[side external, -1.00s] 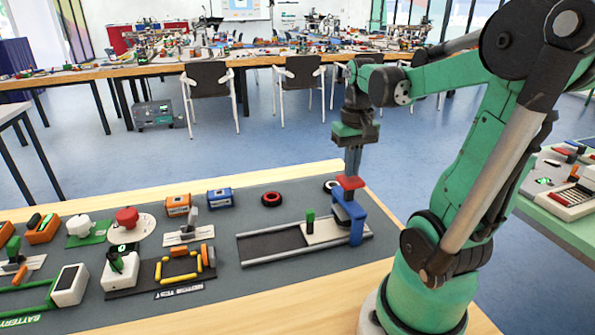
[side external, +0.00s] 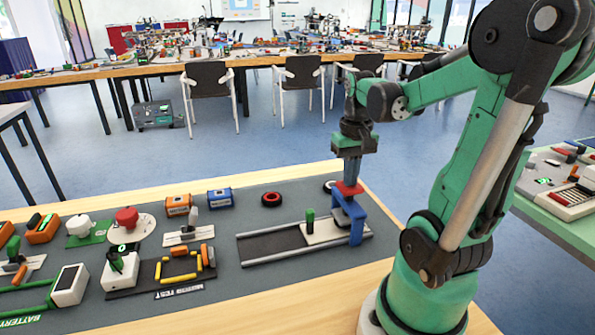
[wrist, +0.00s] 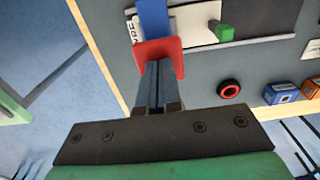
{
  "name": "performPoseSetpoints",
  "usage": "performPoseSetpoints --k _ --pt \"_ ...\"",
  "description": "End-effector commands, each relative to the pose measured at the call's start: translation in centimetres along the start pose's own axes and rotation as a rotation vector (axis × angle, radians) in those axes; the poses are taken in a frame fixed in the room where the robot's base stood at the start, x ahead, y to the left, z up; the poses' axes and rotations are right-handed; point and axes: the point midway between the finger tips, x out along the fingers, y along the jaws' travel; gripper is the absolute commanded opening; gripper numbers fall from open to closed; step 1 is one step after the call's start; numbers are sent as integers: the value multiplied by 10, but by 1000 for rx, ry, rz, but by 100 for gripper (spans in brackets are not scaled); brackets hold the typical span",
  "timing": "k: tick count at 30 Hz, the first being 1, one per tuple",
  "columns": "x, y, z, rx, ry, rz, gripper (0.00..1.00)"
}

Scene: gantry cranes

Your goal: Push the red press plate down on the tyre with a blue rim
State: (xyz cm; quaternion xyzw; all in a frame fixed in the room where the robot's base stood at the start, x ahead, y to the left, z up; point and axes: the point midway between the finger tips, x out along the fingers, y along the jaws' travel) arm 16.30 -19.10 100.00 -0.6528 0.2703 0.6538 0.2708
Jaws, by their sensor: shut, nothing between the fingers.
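The red press plate (side external: 346,190) sits on top of the blue gantry press (side external: 355,230) at the right end of the mat. My gripper (side external: 350,178) is shut and empty, pointing down with its tips on the plate. In the wrist view the shut fingers (wrist: 160,85) meet the red plate (wrist: 156,51). A white carriage (side external: 322,232) with a green handle (side external: 310,214) lies on the dark track, its right end at the press. I cannot make out a tyre with a blue rim; the space under the press is hidden.
A red-rimmed tyre (side external: 271,199) lies behind the track. Another tyre (side external: 328,186), with a pale rim, is partly hidden behind my gripper. Blue (side external: 220,197) and orange (side external: 178,205) boxes stand further left, with other devices. The mat between track and red-rimmed tyre is clear.

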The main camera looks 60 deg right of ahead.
Motion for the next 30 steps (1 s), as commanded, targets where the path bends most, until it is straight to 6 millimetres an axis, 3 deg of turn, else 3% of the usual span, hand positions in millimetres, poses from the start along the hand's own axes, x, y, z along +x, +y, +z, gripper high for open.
performPoseSetpoints --k 11,30 --pt "-3 0 -1 0 4 0 0" --pt "-59 0 0 0 2 0 0"
